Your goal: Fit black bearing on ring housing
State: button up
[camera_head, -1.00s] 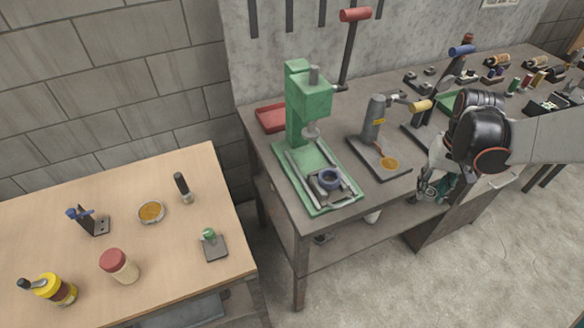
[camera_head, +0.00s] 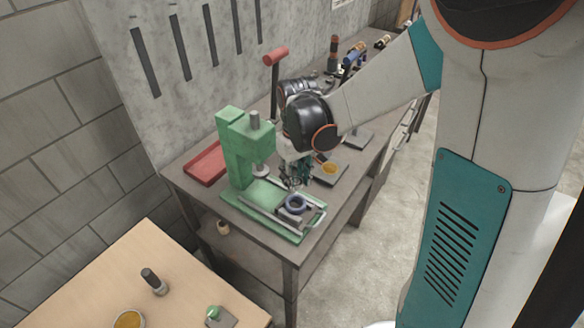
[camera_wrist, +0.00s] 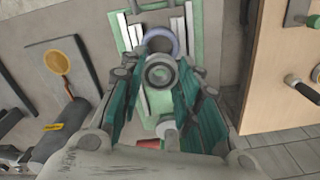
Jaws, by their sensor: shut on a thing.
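The ring housing (camera_head: 295,204) is a blue ring lying on the bed of the green press, between metal rails. It also shows in the wrist view (camera_wrist: 161,35). My gripper (camera_head: 293,184) is just behind and above it in the head view. In the wrist view, the teal fingers of my gripper (camera_wrist: 160,80) are shut on the black bearing (camera_wrist: 160,73), a dark grey ring with a hole. The bearing overlaps the near edge of the ring housing in that view, and I cannot tell whether they touch. In the head view the bearing is too small to make out.
The green press (camera_head: 240,150) stands left of my gripper, its ram overhanging the bed. A red tray (camera_head: 206,163) lies farther left. A tool with a yellow disc (camera_head: 330,168) stands to the right. A wooden table (camera_head: 90,285) is in the foreground, with floor between.

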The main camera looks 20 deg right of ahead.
aim_at(296, 195)
jog(key=shift+f+b, duration=2.1)
jog(key=shift+f, duration=0.9)
jog(key=shift+f+b, duration=0.8)
jog(key=shift+b, duration=0.05)
jog(key=o, duration=1.2)
jog(key=shift+c, duration=0.2)
jog(key=shift+r, duration=0.1)
notch_tip(296, 195, up, 12)
jog(key=s+r+m+t, duration=0.2)
jog(key=s+t, duration=0.5)
jog(key=s, duration=0.8)
jog(key=shift+r+m, duration=0.4)
jog(key=shift+r, duration=0.1)
